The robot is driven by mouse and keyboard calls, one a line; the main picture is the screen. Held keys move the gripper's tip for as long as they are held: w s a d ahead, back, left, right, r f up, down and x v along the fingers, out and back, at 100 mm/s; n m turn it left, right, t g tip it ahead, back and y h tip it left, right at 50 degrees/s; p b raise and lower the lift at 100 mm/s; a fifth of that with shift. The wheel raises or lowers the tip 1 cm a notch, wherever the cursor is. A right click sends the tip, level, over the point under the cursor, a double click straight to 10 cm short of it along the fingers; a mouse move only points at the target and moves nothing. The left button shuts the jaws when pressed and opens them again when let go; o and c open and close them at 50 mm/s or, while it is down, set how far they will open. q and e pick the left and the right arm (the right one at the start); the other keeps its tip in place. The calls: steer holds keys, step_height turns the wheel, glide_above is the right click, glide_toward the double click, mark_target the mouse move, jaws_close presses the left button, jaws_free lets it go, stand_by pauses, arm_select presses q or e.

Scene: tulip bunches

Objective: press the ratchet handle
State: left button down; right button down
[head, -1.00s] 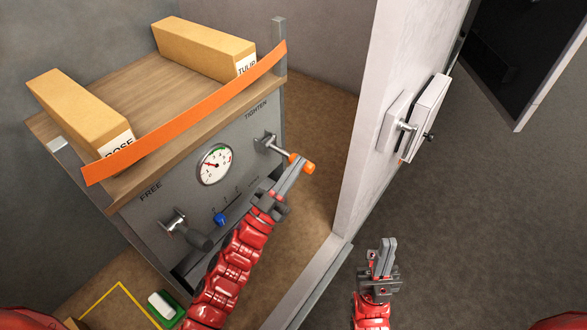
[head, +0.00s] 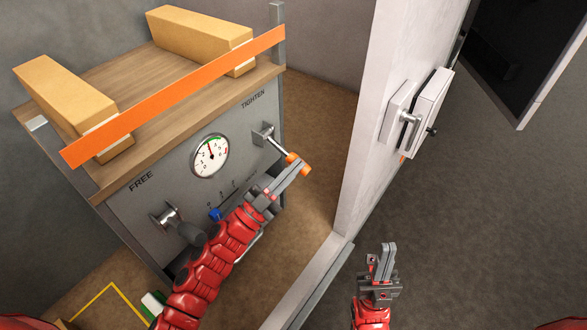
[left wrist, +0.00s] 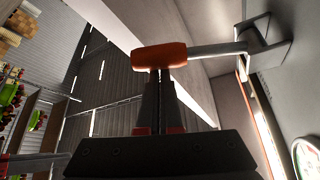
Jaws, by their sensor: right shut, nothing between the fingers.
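The ratchet handle is a metal lever with an orange grip (head: 292,158) at the right of the cart's grey front panel (head: 150,232), below the word TIGHTEN. My left gripper (head: 298,170) has its fingers together, with the tips at the orange grip. In the left wrist view the grip (left wrist: 158,57) lies across the fingertips, not between them; whether they touch is hard to tell. The gauge (head: 210,156) needle points up, near the green arc. An orange strap (head: 180,92) runs straight across the box fronts. My right gripper (head: 383,262) is shut and empty, away from the cart.
Two yellow-brown boxes (head: 195,36) lie on the wooden top. A grey handle (head: 178,222) below FREE and a blue knob (head: 214,215) sit on the panel. A white wall (head: 372,140) with a latch box (head: 428,110) stands to the right.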

arm_select(q)
step_height(320, 180, up, 4)
steer(key=s+p, duration=0.2)
steer(key=p, duration=0.1)
steer(key=f+b+v, duration=0.1)
steer(key=b+v, duration=0.2)
steer(key=v, duration=0.6)
steer(key=shift+b, duration=0.3)
steer(key=shift+s+d, duration=0.15)
